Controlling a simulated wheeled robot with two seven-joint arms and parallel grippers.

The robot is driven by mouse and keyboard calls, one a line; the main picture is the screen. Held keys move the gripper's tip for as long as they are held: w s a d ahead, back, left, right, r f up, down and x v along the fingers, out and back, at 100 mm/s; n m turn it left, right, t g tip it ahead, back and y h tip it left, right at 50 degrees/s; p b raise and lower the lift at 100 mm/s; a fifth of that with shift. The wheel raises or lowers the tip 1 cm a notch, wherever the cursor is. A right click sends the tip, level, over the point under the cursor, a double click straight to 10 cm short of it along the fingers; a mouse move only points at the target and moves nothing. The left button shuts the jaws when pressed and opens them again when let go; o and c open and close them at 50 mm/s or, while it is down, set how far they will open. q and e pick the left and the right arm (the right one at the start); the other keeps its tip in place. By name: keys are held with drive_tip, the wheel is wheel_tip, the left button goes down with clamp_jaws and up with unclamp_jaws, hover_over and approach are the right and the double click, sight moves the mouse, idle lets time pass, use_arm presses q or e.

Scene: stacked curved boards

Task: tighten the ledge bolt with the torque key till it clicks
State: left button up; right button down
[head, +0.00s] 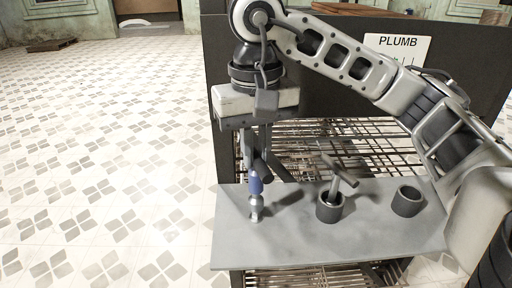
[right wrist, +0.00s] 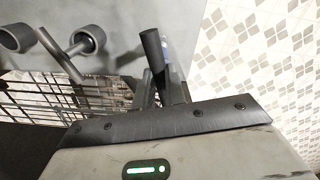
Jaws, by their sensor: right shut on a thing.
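My right gripper (head: 260,152) points down over the left part of the grey ledge (head: 300,245) and is shut on the torque key. The key (head: 256,186) has a dark crossbar handle, a blue sleeve and a silver lower end, and stands roughly upright. Its silver end comes down at the ledge near the left edge. The ledge bolt cannot be told apart from that end. In the right wrist view the key's dark handle (right wrist: 152,45) sticks out between the fingers of my right gripper (right wrist: 166,92). My left gripper is not in view.
A dark cup (head: 329,209) on the ledge holds a grey T-handled tool (head: 341,173). An empty dark cup (head: 408,202) stands to its right. A wire rack (head: 340,140) and a dark panel with a "PLUMB" sign (head: 396,49) are behind. Open tiled floor lies left.

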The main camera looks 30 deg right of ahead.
wheel_tip(320, 180, up, 5)
drive_tip(key=p, duration=0.4)
drive_tip(key=shift+r+p, duration=0.1)
drive_tip(key=shift+p, duration=0.3)
idle(0.7)
